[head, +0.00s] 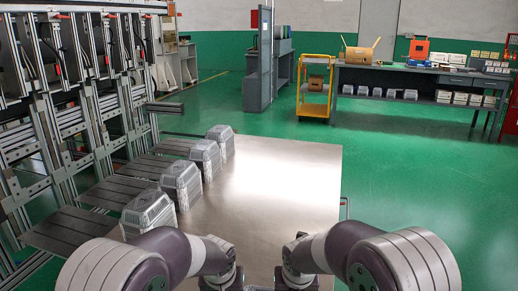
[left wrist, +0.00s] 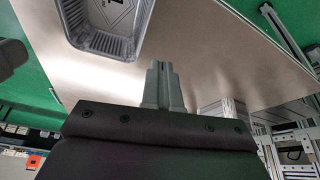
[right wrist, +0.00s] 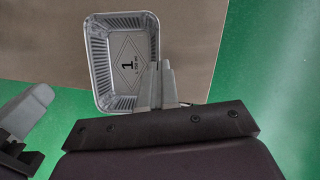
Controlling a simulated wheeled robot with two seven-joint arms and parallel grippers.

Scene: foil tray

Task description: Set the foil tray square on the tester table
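A silver foil tray (right wrist: 126,55), rectangular with ribbed walls and a "1" marked on its floor, shows open side up in the right wrist view. Part of it also shows at the top of the left wrist view (left wrist: 122,48). My right gripper (right wrist: 160,68) overlaps its lower right rim, fingers together and seemingly pinching it; the exact contact is hidden. My left gripper (left wrist: 160,68) has its fingers together with nothing visible between them, a small gap from the tray. In the head view both wrists show at the bottom, but the fingertips and this tray are out of frame.
The bare metal table (head: 285,180) is clear in its middle and right. Several foil-like trays (head: 181,184) stand in a row along its left side, beside tester frames with dark plates (head: 75,228). A yellow cart (head: 315,88) and a workbench (head: 420,80) stand far back.

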